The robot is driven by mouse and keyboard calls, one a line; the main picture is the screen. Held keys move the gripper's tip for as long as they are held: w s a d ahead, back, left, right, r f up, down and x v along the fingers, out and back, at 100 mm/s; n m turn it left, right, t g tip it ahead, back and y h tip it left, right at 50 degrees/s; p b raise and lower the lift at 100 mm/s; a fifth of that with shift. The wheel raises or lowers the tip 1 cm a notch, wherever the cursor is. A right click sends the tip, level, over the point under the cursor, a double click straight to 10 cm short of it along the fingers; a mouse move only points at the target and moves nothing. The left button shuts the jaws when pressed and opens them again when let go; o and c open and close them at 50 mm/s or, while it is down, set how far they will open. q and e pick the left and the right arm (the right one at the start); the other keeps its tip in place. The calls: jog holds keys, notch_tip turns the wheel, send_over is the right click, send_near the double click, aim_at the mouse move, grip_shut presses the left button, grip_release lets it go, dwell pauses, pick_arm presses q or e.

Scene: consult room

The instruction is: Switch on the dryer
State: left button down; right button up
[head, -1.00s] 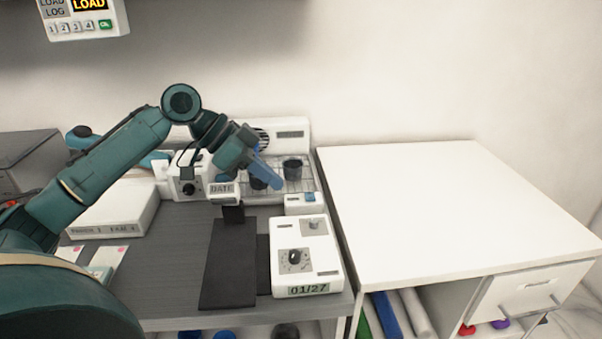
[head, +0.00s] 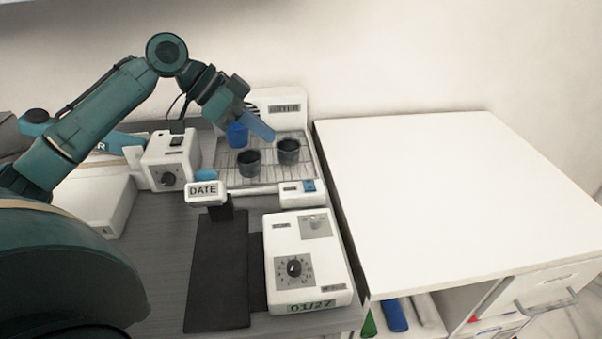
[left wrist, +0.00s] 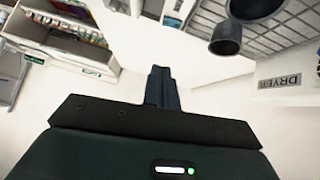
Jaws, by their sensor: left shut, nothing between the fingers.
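The dryer is a white unit at the back of the left counter. Its upright back panel (head: 290,97) carries a DRYER label, and its wire rack (head: 225,180) holds two dark cups (head: 288,150) and a blue one (head: 237,135). A small white box (head: 290,197) at the rack's front right bears a blue switch (head: 309,186); I cannot tell its setting. My left gripper (head: 268,133) is shut and empty above the rack, apart from the switch. Its closed fingers (left wrist: 161,88) show in the left wrist view, with the dryer panel (left wrist: 285,78) at right. My right gripper is out of view.
A white device with a dial (head: 308,290) and a DATE stamp (head: 204,190) stand in front of the dryer. Another dial box (head: 170,160) is left of the rack. The white cabinet top (head: 430,200) at right is clear.

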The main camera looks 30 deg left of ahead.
pick_arm(q)
jog(key=p, duration=0.1)
send_near(316, 188)
jog(key=w+d, duration=0.2)
jog(key=d, duration=0.1)
jog(key=shift+w+r, duration=0.15)
jog(key=shift+r, duration=0.2)
jog(key=f, duration=0.3)
jog(key=shift+d+f, duration=0.2)
jog(key=shift+f, duration=0.15)
jog(key=shift+f+p, duration=0.3)
jog(key=shift+f, duration=0.2)
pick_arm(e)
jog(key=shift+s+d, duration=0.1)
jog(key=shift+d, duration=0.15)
